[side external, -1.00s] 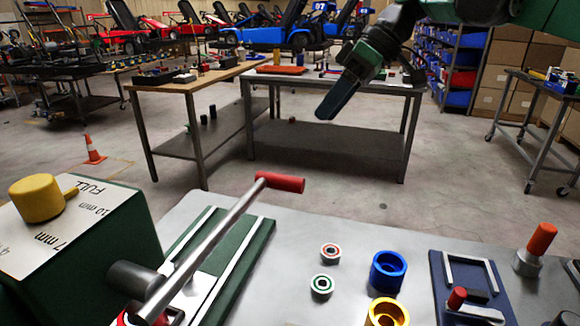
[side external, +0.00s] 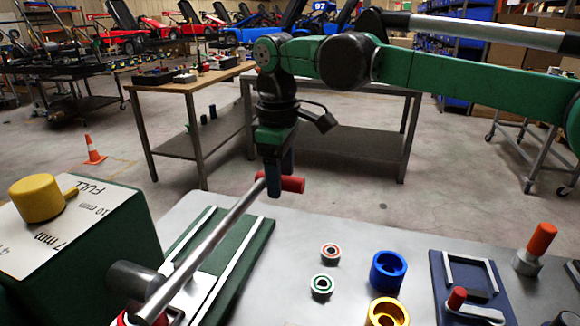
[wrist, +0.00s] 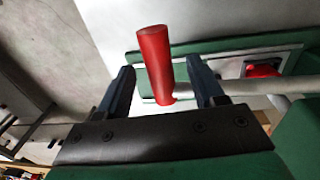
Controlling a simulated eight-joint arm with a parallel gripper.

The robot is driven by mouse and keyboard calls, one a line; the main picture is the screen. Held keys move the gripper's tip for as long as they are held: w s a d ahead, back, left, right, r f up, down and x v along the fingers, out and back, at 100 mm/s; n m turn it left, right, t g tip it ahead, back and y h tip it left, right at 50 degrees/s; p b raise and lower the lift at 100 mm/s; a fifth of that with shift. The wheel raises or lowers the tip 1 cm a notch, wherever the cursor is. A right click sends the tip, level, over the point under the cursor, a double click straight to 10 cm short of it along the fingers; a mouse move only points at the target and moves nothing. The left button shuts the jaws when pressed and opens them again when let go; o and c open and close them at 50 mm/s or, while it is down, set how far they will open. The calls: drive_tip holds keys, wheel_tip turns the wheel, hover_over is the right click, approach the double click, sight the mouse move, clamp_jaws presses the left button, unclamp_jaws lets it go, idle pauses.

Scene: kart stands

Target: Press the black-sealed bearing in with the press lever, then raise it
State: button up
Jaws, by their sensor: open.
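The press lever (side external: 215,245) is a silver rod rising from the press, with a red handle (side external: 292,184) across its top end. My gripper (side external: 277,188) is at the handle, pointing down. In the wrist view the red handle (wrist: 155,62) stands between the two dark fingers of my gripper (wrist: 165,85), with a gap on each side; the jaws are open. A bearing with a red seal (side external: 330,252) and one with a green seal (side external: 322,286) lie on the table. I cannot make out a black-sealed bearing.
A green box with a yellow knob (side external: 38,198) stands at the left. A blue cup (side external: 388,270), a gold cup (side external: 386,312) and a blue fixture (side external: 440,285) sit on the right of the grey table (side external: 340,225). The table between lever and cups is mostly clear.

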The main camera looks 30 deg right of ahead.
drive_tip(key=shift+f, duration=0.2)
clamp_jaws()
idle(1.4)
